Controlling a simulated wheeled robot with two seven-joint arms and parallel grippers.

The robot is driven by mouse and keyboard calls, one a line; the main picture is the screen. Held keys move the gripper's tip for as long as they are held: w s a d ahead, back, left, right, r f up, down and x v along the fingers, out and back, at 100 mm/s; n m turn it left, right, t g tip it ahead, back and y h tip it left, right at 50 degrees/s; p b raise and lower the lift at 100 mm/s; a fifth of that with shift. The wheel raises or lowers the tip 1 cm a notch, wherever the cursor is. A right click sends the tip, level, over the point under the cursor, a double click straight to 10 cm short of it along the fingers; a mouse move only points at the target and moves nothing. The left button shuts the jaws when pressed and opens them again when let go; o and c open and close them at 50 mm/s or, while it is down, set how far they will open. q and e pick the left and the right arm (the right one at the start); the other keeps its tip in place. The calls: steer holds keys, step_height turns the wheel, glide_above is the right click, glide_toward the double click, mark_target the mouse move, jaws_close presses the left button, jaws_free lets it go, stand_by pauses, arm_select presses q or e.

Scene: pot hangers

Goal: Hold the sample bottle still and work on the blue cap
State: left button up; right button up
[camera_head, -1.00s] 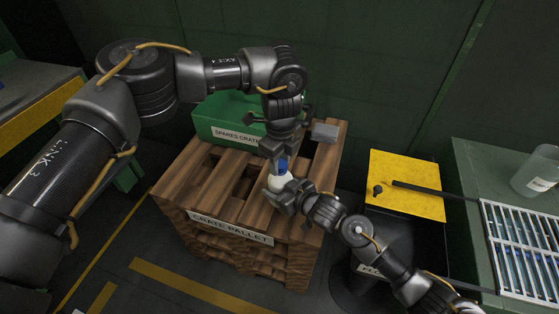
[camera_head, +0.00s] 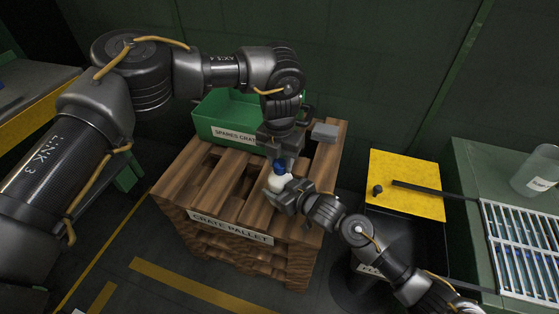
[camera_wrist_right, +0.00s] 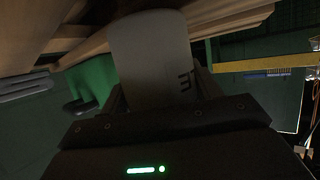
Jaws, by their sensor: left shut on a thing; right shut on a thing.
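The white sample bottle (camera_head: 276,183) stands upright over the pallet top in the head view. My right gripper (camera_head: 283,190) is shut on its body from the lower right. The bottle (camera_wrist_right: 152,60) fills the middle of the right wrist view, with dark lettering on its side. The blue cap (camera_head: 279,168) is at the top of the bottle, partly hidden by fingers. My left gripper (camera_head: 281,162) points down from above and is shut on the cap. Whether the cap is loose on the neck cannot be told.
The bottle is above a wooden crate pallet (camera_head: 208,205). A green spares crate (camera_head: 213,122) stands on its back part. A grey block (camera_head: 324,132) lies at the back right. A yellow-topped stand (camera_head: 405,170) and a green bench with a rack (camera_head: 525,250) are at right.

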arm_select(q)
steer(key=m, duration=0.6)
arm_select(e)
steer(key=shift+d, duration=0.1)
arm_select(q)
steer(key=o, duration=1.1)
